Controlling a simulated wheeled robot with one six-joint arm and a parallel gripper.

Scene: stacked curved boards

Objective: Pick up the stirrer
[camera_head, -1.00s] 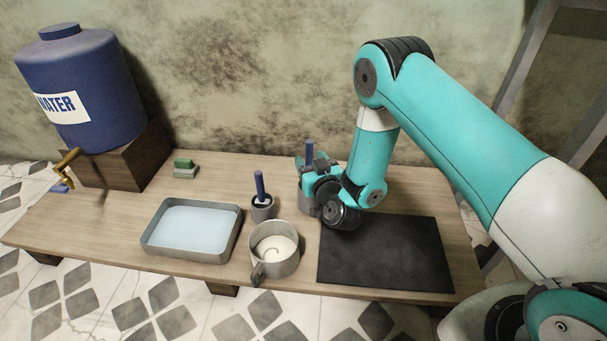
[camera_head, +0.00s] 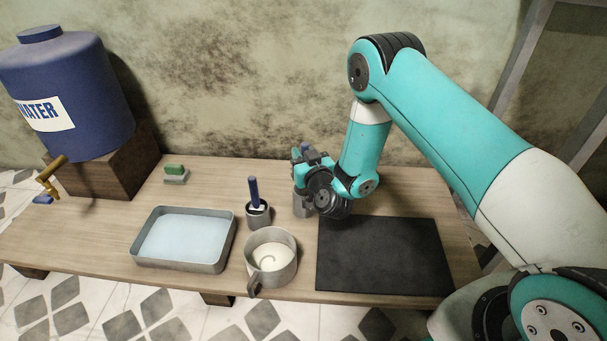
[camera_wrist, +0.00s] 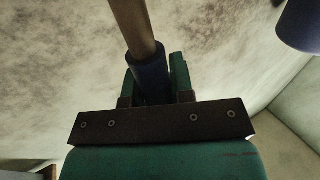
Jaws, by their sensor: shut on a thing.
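The stirrer (camera_wrist: 150,75) has a blue handle and a wood-coloured shaft. In the wrist view its handle sits between the two fingers of my gripper (camera_wrist: 155,80), which is shut on it. The shaft runs out towards the top edge. In the head view my gripper (camera_head: 304,160) is over a grey cup (camera_head: 301,205) at the back of the table. The gripper hides most of the stirrer there. I cannot tell whether its lower end is still inside the cup.
A second cup (camera_head: 258,217) holds another blue-handled tool (camera_head: 254,191). A mug of pale liquid (camera_head: 288,250), a water-filled tray (camera_head: 226,246) and a black mat (camera_head: 385,255) lie in front. A green-topped block (camera_head: 175,175) and a water barrel (camera_head: 68,100) are at left.

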